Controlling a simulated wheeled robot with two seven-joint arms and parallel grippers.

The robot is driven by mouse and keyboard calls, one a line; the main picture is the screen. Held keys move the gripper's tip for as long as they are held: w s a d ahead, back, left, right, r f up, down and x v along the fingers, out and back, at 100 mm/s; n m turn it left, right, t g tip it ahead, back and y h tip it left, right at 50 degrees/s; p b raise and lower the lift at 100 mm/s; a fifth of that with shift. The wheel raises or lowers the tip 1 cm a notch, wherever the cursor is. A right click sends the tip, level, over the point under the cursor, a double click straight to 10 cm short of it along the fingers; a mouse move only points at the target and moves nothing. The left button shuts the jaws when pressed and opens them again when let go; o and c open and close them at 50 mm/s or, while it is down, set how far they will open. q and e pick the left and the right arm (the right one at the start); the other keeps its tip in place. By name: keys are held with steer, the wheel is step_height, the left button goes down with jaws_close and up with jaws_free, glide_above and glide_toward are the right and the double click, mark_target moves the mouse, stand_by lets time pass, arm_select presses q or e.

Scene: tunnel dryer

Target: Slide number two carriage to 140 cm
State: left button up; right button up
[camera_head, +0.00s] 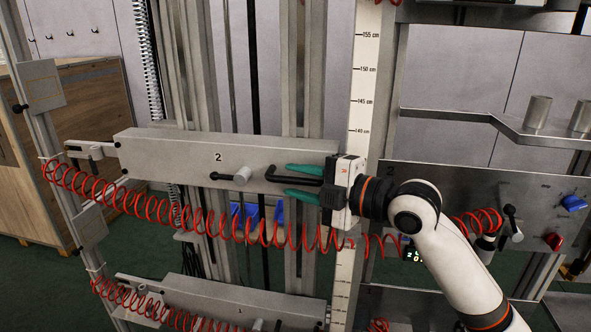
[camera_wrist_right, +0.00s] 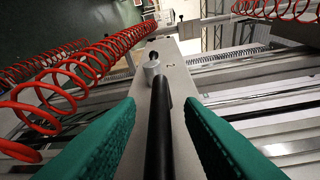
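The number two carriage (camera_head: 160,155) is a grey horizontal plate marked "2", across the vertical rails. A black bar handle (camera_head: 286,180) sticks out near its right end; it also shows in the right wrist view (camera_wrist_right: 160,130). My right gripper (camera_head: 296,181) has its green fingers above and below this handle. In the wrist view the fingers stand apart, with gaps on both sides of the handle. The height scale (camera_head: 366,80) reads 155 to 140 cm downward; the plate's top edge lies slightly below the 140 label. The lower scale is partly hidden by my gripper. My left gripper is out of view.
A grey knob (camera_head: 242,175) with a black lever stands left of the handle. A coiled red hose (camera_head: 150,208) hangs below the plate. The number one carriage (camera_head: 190,298) is lower down. A shelf (camera_head: 490,118) with metal cylinders is at the right. The rails above the carriage look clear.

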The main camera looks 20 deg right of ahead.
steer(key=shift+w+a, duration=0.35)
steer(key=shift+w, duration=0.05)
steer(key=shift+f, duration=0.1)
jaws_close()
step_height(320, 180, up, 10)
steer(key=p, duration=0.7)
steer(key=shift+d, duration=0.1)
jaws_free()
steer(key=shift+f, duration=0.1)
